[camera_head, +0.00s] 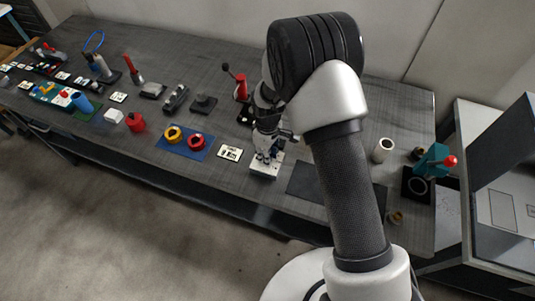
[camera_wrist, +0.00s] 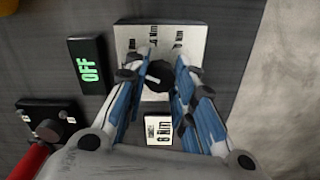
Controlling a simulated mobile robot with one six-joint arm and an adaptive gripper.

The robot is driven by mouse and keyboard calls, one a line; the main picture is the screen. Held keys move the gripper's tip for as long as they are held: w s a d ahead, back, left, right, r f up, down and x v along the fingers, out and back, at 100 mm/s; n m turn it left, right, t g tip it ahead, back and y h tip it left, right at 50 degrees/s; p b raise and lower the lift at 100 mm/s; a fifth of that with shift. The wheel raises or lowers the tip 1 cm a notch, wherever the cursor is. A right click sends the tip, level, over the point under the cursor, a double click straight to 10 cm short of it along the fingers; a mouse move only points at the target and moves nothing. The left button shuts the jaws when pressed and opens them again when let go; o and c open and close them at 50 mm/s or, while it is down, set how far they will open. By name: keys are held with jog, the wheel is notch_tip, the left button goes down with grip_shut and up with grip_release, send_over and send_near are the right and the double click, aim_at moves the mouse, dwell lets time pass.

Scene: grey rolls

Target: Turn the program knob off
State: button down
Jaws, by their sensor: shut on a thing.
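The program knob (camera_wrist: 158,82) is a dark round knob with a white pointer mark on a white dial plate (camera_wrist: 128,36) in the wrist view. Its mark lies toward the left of the picture. Printed labels around it are partly hidden by the fingers. My gripper (camera_wrist: 161,66) is shut on the knob, with a blue-and-grey finger on each side. A black display (camera_wrist: 88,62) left of the plate shows OFF in green. A small white card (camera_wrist: 158,130) below the knob seems to read 8 MIN. In the head view my gripper (camera_head: 266,152) is over the white knob unit (camera_head: 264,170).
A white card (camera_head: 230,153) and a blue board (camera_head: 184,142) with yellow and red rings lie to the left. A white cup (camera_head: 383,150) and a teal device (camera_head: 432,161) stand to the right.

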jog(key=shift+n, duration=2.3)
jog(key=c, duration=1.3)
grip_release()
notch_tip(320, 180, up, 12)
jog(key=shift+r, duration=0.1)
